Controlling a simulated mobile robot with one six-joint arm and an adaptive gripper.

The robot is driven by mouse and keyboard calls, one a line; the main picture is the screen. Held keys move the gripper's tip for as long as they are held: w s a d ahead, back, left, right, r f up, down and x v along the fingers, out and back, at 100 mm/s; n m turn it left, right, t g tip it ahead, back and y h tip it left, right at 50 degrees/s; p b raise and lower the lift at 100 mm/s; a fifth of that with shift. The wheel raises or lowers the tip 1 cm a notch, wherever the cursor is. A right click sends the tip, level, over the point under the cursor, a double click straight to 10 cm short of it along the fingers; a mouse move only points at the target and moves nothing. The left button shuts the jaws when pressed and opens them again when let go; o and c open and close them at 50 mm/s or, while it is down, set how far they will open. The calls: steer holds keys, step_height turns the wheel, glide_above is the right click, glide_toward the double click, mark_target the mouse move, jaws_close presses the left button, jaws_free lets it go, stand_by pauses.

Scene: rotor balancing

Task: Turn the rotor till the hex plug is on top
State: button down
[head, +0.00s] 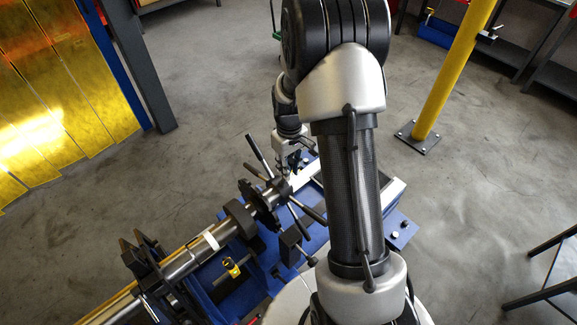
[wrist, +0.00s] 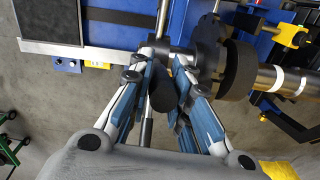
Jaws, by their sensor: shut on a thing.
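The rotor's silver shaft (head: 208,242) lies across a blue stand (head: 262,262), with dark discs along it. The shaft also shows in the wrist view (wrist: 285,81), beside a dark disc (wrist: 238,70). My gripper (head: 286,168) is at the hub end. In the wrist view my gripper (wrist: 167,82) has its blue-grey fingers on both sides of a dark grip, and it is shut on what looks like one of the bars. I cannot make out the hex plug.
A yellow post (head: 452,75) stands at the upper right and yellow panels (head: 60,95) at the left. A yellow clamp (head: 232,267) sits on the stand; a yellow-handled part (wrist: 285,32) shows in the wrist view. The grey floor behind the stand is clear.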

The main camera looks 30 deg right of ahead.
steer(key=shift+r, duration=0.1)
stand_by(0.4)
steer(key=shift+w+a+r+g+p, duration=0.15)
steer(key=shift+w+g+p, duration=0.1)
steer(key=shift+w+p, duration=0.3)
steer(key=shift+w+a+r+g+p, duration=0.15)
steer(key=shift+w+g+p, duration=0.15)
steer(key=shift+p, duration=0.3)
steer(key=w+a+g+h+p, duration=0.1)
steer(key=w+g, duration=0.3)
steer(key=w, duration=0.3)
steer(key=shift+w+a+f, duration=0.15)
steer(key=shift+w+f, duration=0.05)
steer(key=shift+f, duration=0.25)
steer(key=shift+w+g, duration=0.1)
steer(key=shift+g, duration=0.25)
steer(key=c, duration=1.5)
jaws_free()
